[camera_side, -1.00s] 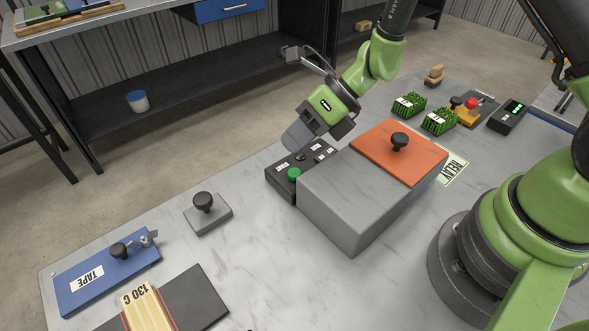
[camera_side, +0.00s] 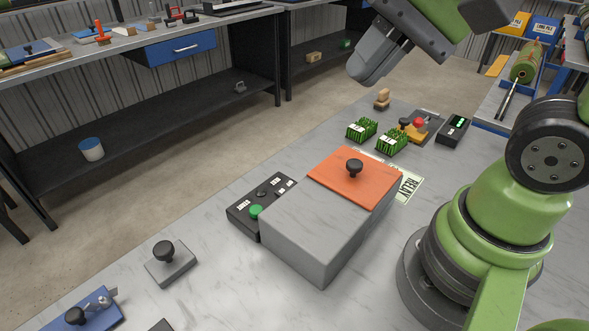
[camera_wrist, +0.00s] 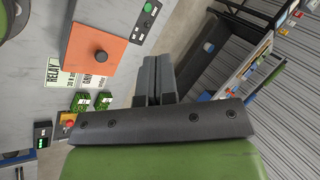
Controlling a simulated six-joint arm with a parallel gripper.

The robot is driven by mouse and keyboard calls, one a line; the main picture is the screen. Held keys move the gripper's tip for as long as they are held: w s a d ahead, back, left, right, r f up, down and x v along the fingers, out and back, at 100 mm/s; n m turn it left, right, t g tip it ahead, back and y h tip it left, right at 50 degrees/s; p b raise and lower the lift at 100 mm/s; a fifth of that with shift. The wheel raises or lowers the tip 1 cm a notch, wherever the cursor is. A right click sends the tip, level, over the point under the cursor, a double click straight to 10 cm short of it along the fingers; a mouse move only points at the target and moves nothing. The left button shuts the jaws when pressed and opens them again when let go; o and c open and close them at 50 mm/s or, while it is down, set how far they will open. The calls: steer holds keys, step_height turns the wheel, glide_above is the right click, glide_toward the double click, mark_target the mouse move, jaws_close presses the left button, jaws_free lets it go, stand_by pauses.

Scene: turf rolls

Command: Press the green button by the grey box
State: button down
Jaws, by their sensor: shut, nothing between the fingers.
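The green button (camera_side: 256,211) is a round cap on a dark control panel (camera_side: 236,214), which stands against the left side of the grey box (camera_side: 318,247). The grey box has an orange lid (camera_side: 335,172) with a black knob. In the wrist view the green button (camera_wrist: 148,7) shows near the top edge, beside the orange lid (camera_wrist: 88,50). My gripper (camera_side: 366,72) is shut and empty, high above the table's far end and well away from the button. In the wrist view its fingers (camera_wrist: 155,75) lie together.
Two green turf pieces (camera_side: 361,129), a red-topped yellow switch (camera_side: 418,126) and a black display box (camera_side: 454,129) stand behind the grey box. A grey block with a black knob (camera_side: 170,264) and a blue plate (camera_side: 90,312) lie front left. Bare table surrounds the panel's left side.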

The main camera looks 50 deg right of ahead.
steer(key=s+d+n, duration=0.1)
steer(key=s+d+r+n+t+h, duration=0.1)
steer(key=n, duration=0.1)
steer(key=s+d+n+t+h, duration=0.1)
steer(key=shift+s+d+r, duration=0.15)
steer(key=shift+s+r, duration=0.1)
steer(key=shift+s, duration=0.05)
steer(key=n+g+h, duration=0.2)
steer(key=n+g, duration=0.2)
steer(key=g, duration=0.3)
glide_above(256, 209)
step_height(256, 209, down, 13)
step_height(256, 209, down, 14)
